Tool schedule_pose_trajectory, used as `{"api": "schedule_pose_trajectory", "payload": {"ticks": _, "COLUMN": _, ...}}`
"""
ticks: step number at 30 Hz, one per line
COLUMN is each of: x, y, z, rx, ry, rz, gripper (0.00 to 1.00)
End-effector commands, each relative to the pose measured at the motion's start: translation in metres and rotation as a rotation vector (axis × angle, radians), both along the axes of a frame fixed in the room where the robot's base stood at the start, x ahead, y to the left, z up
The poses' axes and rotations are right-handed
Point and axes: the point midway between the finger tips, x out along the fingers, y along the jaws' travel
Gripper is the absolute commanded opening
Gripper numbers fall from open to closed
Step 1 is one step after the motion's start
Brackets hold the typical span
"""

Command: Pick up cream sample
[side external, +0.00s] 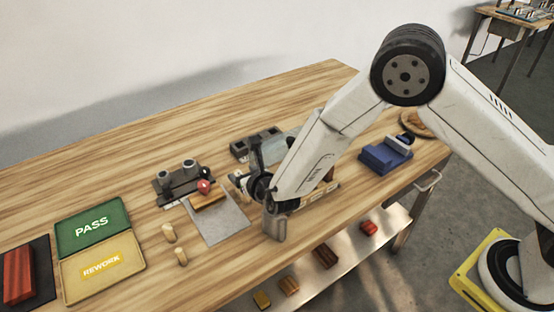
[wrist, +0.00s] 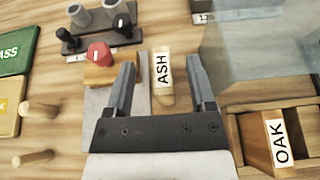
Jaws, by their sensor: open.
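In the wrist view, my gripper (wrist: 161,66) is open, with one finger on each side of a narrow pale wood piece (wrist: 166,101) labelled ASH. The fingers look apart from it. No thing is marked as cream; this pale piece is the lightest labelled one there. A browner piece labelled OAK (wrist: 280,139) sits in a wooden rack (wrist: 234,140) to the right.
A red knob (wrist: 98,54) on a wood block, a dark stand (wrist: 108,38) with grey cylinders and two wooden pegs (wrist: 36,109) stand to the left. Green PASS (side external: 93,209) and yellow REWORK (side external: 80,284) trays lie farther left. Blue blocks (side external: 379,159) are at the right.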

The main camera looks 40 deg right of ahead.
Motion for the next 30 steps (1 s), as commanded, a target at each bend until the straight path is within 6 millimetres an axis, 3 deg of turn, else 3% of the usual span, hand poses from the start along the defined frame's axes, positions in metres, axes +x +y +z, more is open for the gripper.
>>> {"api": "schedule_pose_trajectory", "payload": {"ticks": 8, "x": 0.0, "y": 0.0, "z": -0.03, "rx": -0.002, "ry": 0.001, "rz": 0.001, "gripper": 0.71}}
{"api": "schedule_pose_trajectory", "payload": {"ticks": 18, "x": 0.026, "y": -0.001, "z": -0.038, "rx": 0.001, "ry": -0.001, "rz": 0.0, "gripper": 0.71}}
{"api": "schedule_pose_trajectory", "payload": {"ticks": 30, "x": 0.028, "y": -0.001, "z": -0.039, "rx": 0.0, "ry": 0.0, "rz": 0.0, "gripper": 0.71}}
